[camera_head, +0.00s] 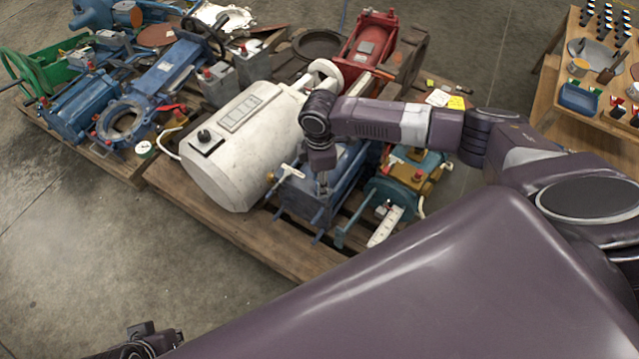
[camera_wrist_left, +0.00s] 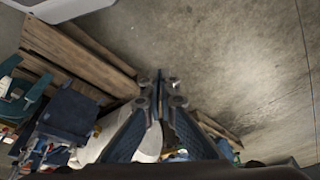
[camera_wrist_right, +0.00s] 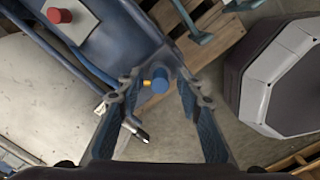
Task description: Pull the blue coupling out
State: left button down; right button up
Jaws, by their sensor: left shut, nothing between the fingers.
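A small blue cylinder (camera_wrist_right: 160,86), which looks like the blue coupling, stands out at the end of a blue machine in the right wrist view, with a small yellow piece beside it. My right gripper (camera_wrist_right: 159,98) is open, with one finger on each side of the cylinder; I cannot tell whether either touches it. In the head view my right gripper (camera_head: 323,184) points down over the blue machine (camera_head: 302,195) on the pallet, and the coupling cannot be made out there. My left gripper (camera_head: 150,341) is at the lower left, away from the pallet; its fingers meet empty in the left wrist view (camera_wrist_left: 160,88).
A large white cylinder (camera_head: 225,150) lies left of the blue machine on the wooden pallet (camera_head: 215,217). A teal machine with a brass-coloured top (camera_head: 410,178) stands at the right. A red machine (camera_head: 366,45) is behind. Floor (camera_head: 80,245) at the lower left is clear.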

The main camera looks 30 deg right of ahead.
pick_arm(q)
jog(key=shift+f, duration=0.1)
jog(key=shift+s+f, duration=0.1)
jog(key=shift+f, duration=0.75)
jog(key=shift+f, duration=0.15)
pick_arm(e)
jog(key=shift+p, duration=0.35)
pick_arm(q)
jog(key=shift+x, duration=0.9)
